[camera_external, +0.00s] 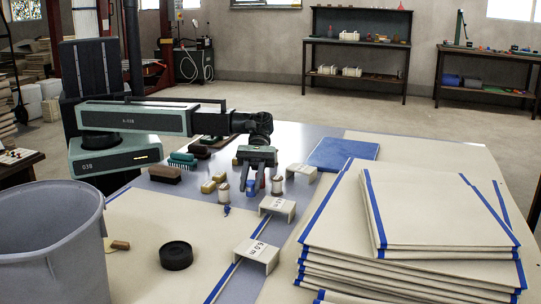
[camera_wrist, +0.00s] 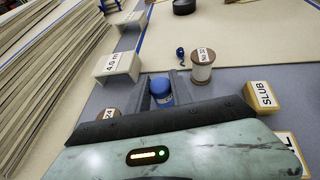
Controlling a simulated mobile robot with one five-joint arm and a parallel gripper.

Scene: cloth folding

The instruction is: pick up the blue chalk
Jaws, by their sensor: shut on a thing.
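The blue chalk (camera_wrist: 161,91) stands between the two fingers of my gripper (camera_wrist: 164,90) in the wrist view. Its rounded blue top shows, with a pale marking lower on its side. In the external view the gripper (camera_external: 255,184) points down at the table, and the chalk (camera_external: 251,186) shows as a small patch of blue between the fingers. The gripper is shut on the chalk. I cannot tell whether the chalk touches the table.
A thread spool (camera_wrist: 202,66) stands close right of the fingers in the wrist view, with a yellow SLUB block (camera_wrist: 262,96) beyond it. A white 4.0 m bracket (camera_wrist: 119,66) stands to the left. Folded cloths (camera_external: 420,215) are stacked at right; a grey bin (camera_external: 50,245) stands front left.

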